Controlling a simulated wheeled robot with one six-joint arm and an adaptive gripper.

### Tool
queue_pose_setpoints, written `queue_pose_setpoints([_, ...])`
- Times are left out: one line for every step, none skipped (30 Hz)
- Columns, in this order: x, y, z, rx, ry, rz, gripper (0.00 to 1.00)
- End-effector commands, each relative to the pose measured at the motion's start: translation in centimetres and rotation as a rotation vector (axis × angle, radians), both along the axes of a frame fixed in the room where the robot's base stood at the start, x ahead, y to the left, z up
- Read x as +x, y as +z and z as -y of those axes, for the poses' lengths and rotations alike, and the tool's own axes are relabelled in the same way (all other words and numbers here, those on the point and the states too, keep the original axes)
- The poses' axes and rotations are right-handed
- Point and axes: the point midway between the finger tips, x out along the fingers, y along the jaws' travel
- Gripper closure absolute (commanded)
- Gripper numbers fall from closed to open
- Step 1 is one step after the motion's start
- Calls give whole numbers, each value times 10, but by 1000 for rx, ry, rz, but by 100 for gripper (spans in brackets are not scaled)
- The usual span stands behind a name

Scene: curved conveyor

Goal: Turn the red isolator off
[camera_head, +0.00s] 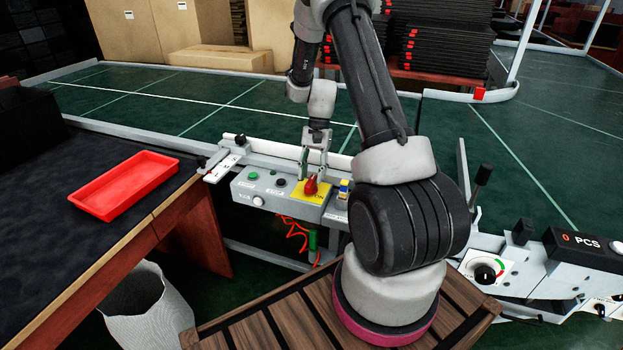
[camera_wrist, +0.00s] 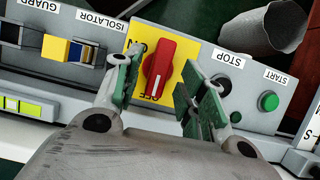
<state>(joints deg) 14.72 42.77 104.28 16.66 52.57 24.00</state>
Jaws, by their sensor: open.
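The red isolator knob (camera_wrist: 158,68) sits on a yellow plate (camera_wrist: 136,35) on the grey control panel. An OFF mark shows on the plate below the knob in the wrist view. The knob's handle stands nearly upright there, slightly tilted. In the head view the knob (camera_head: 311,187) is on the panel just below my gripper (camera_head: 313,172). In the wrist view my gripper (camera_wrist: 161,66) is open, with one green-padded finger on each side of the knob and gaps between. I cannot tell how deep the fingertips reach.
Beside the knob are the black stop button (camera_wrist: 221,85) and the green start button (camera_wrist: 268,101). On the other side is a yellow and blue guard connector (camera_wrist: 62,48). A red tray (camera_head: 128,184) lies on the dark table at left, above a white bin (camera_head: 146,305).

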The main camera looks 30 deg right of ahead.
Motion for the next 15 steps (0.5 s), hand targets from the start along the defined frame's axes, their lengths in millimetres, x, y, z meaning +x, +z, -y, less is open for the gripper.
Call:
queue_pose_setpoints([3,11,4,-2,0,4,59])
queue_pose_setpoints([5,17,6,-1,1,5,59])
queue_pose_setpoints([8,26,9,-2,1,6,59])
queue_pose_setpoints([9,32,10,-1,1,5,59])
queue_pose_setpoints([11,39,12,-2,0,6,59])
queue_pose_setpoints([13,47,15,-1,0,4,59])
queue_pose_setpoints([15,53,17,-2,0,6,59])
queue_pose_setpoints([16,59,19,-2,0,4,59])
queue_pose_setpoints([17,65,21,-2,0,4,59])
queue_pose_setpoints([19,70,23,-2,1,3,59])
queue_pose_setpoints([20,74,24,-1,0,4,59])
queue_pose_setpoints([21,79,26,-1,1,2,59])
queue_pose_setpoints([22,82,27,-1,1,2,59])
queue_pose_setpoints([22,85,27,-1,1,2,59])
queue_pose_setpoints([23,88,28,-1,1,2,59])
